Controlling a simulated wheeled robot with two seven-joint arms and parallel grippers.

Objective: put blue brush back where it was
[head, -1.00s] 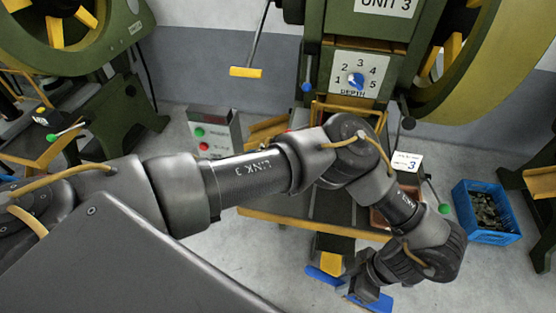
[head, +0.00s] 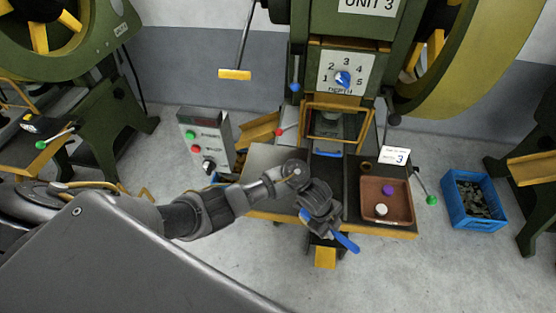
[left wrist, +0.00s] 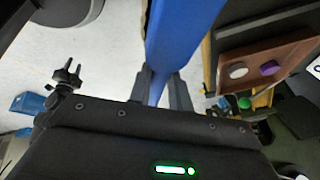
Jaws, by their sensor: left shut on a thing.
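My left gripper (head: 328,230) is over the front edge of the Unit 3 press table. It is shut on the blue brush (head: 346,242), whose blue end sticks out to the lower right. In the left wrist view the gripper fingers (left wrist: 160,84) clasp the blue brush (left wrist: 182,35), which runs up out of the frame. My right gripper is not in view.
A brown tray (head: 402,212) with a purple and a white piece stands on the table's right side, behind it a card marked 3 (head: 395,156). A blue crate (head: 472,222) stands on the floor at right. A control box (head: 208,140) stands at left. A yellow guard frame (head: 340,106) fronts the press.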

